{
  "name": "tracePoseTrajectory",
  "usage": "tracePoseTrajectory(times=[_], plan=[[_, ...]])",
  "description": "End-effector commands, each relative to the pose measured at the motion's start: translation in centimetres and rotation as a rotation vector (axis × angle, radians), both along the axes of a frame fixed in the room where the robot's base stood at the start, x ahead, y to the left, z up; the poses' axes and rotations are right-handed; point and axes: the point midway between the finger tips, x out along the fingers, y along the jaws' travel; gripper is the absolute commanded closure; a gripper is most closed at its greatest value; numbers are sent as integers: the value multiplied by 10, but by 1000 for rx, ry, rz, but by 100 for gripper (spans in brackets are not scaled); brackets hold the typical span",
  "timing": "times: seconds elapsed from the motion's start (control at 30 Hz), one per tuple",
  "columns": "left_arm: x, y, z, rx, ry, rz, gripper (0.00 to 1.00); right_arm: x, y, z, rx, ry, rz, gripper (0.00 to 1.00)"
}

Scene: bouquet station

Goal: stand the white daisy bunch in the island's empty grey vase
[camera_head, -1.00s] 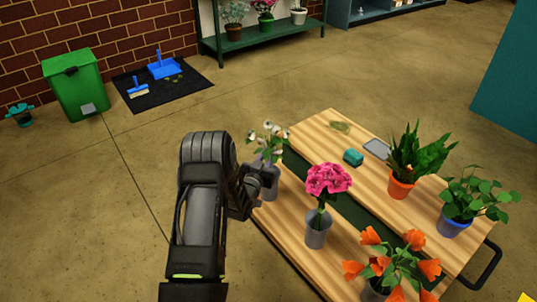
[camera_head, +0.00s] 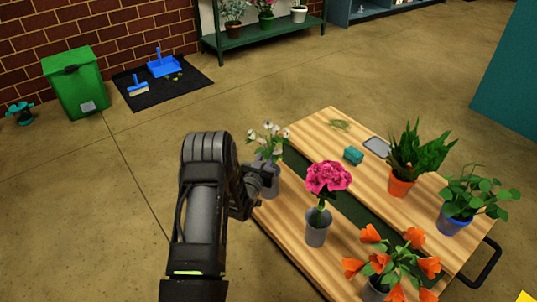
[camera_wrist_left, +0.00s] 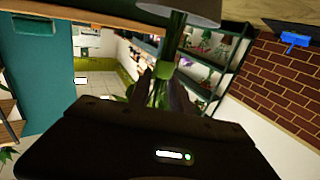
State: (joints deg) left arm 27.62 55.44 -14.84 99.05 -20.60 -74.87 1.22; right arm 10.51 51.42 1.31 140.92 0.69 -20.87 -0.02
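The white daisy bunch (camera_head: 268,138) stands nearly upright at the left end of the wooden island (camera_head: 318,122). A grey vase (camera_head: 269,188) is directly below it, partly hidden by my left gripper (camera_head: 262,174). In the left wrist view, which looks upside down, my left gripper (camera_wrist_left: 163,92) is closed around the green stems (camera_wrist_left: 164,70). The grey vase (camera_wrist_left: 195,12) shows at the top of that view, by the lower stem ends. How deep the stems are in the vase, I cannot tell. My right gripper is not in view.
A second grey vase (camera_head: 317,230) with pink flowers (camera_head: 328,178) stands close by on the right. Orange flowers (camera_head: 395,262), a potted fern (camera_head: 415,155) and a leafy plant (camera_head: 468,195) stand further right. A teal block (camera_head: 353,155) and grey tablet (camera_head: 377,147) lie behind.

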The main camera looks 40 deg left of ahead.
Motion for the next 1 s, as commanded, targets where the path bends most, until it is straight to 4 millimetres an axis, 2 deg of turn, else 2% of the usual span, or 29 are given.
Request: tracePoseTrajectory(times=[0.03,0.23,0.57,0.67,0.8,1.0], plan=[[0,0,0,0,0,0,71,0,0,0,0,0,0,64],[0,0,0,0,1,0,54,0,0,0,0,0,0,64],[-3,-1,-1,-1,3,0,54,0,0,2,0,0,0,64],[-10,-3,0,-2,4,0,54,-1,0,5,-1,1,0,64],[-29,-7,1,-3,4,1,54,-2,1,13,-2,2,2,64],[-58,-13,-3,-5,3,7,54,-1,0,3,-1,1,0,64]])
